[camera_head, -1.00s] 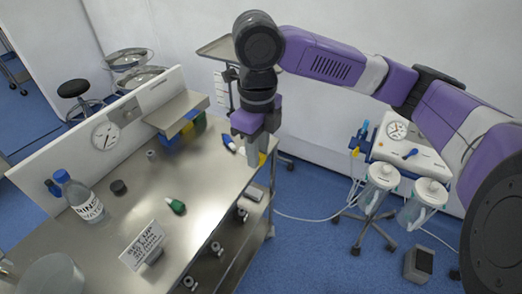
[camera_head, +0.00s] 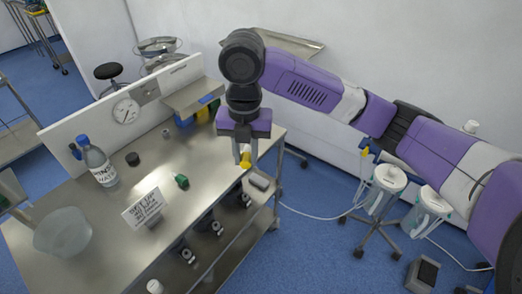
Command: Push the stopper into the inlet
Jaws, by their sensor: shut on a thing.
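My gripper (camera_head: 241,158) points down at the right end of the steel table (camera_head: 100,205). It is shut on a small yellow piece (camera_head: 246,160), which seems to be the stopper; the fingers hide part of it. The piece is near the table's right edge, and I cannot tell whether it touches anything. I cannot make out the inlet with certainty.
On the table are a water bottle (camera_head: 98,162), a black cap (camera_head: 133,159), a green-capped piece (camera_head: 181,181), a sign card (camera_head: 144,208) and a bowl (camera_head: 62,232). A raised shelf (camera_head: 192,97) stands at the back. Canisters (camera_head: 385,187) on a wheeled stand are at right.

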